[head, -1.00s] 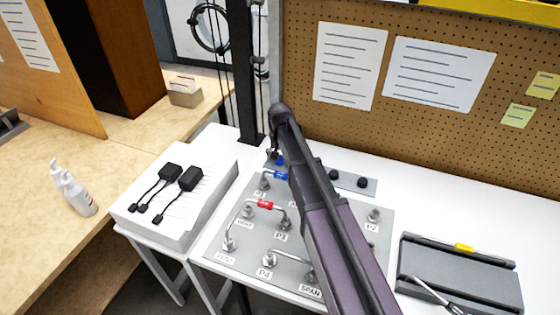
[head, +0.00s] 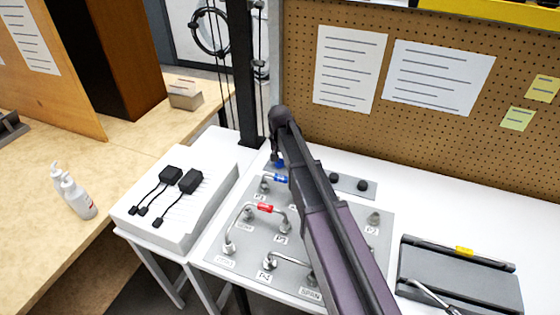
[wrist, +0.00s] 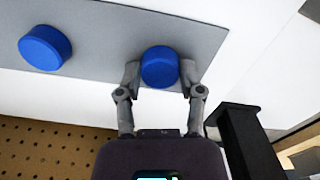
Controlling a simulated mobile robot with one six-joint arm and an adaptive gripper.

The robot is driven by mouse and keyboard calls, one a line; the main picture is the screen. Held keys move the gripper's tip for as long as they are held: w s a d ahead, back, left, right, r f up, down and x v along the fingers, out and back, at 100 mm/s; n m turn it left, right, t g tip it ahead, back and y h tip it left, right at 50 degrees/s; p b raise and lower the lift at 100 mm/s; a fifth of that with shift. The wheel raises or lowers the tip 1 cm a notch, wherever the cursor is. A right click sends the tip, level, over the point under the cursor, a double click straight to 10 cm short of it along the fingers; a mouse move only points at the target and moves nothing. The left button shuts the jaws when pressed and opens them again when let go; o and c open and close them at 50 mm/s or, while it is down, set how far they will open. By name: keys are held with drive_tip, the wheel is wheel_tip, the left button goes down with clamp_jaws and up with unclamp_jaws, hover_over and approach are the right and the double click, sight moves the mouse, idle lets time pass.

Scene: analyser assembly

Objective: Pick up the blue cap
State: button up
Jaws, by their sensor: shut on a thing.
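A round blue cap (wrist: 160,67) sits between the two fingers of my gripper (wrist: 160,80) in the wrist view, at the end of a grey strip. The fingers are shut on its sides. A second blue cap (wrist: 45,47) stands on the same strip to the left, apart from the gripper. In the head view, a bit of blue cap (head: 280,163) shows below the tip of my arm, at the left end of the strip; my gripper there is small and mostly hidden. I cannot tell whether the held cap is clear of the strip.
A grey panel (head: 222,248) with metal fittings and red and blue tagged tubes lies in front of the strip. Two dark knobs (head: 347,181) stand further right on the strip. A pegboard (head: 400,130) rises behind, and a black post (head: 243,80) stands close to the left.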

sight(280, 161)
wheel_tip(280, 161, up, 10)
drive_tip(key=p, duration=0.9)
drive_tip(key=shift+f, duration=0.1)
idle(0.6)
drive_tip(key=shift+s, duration=0.1)
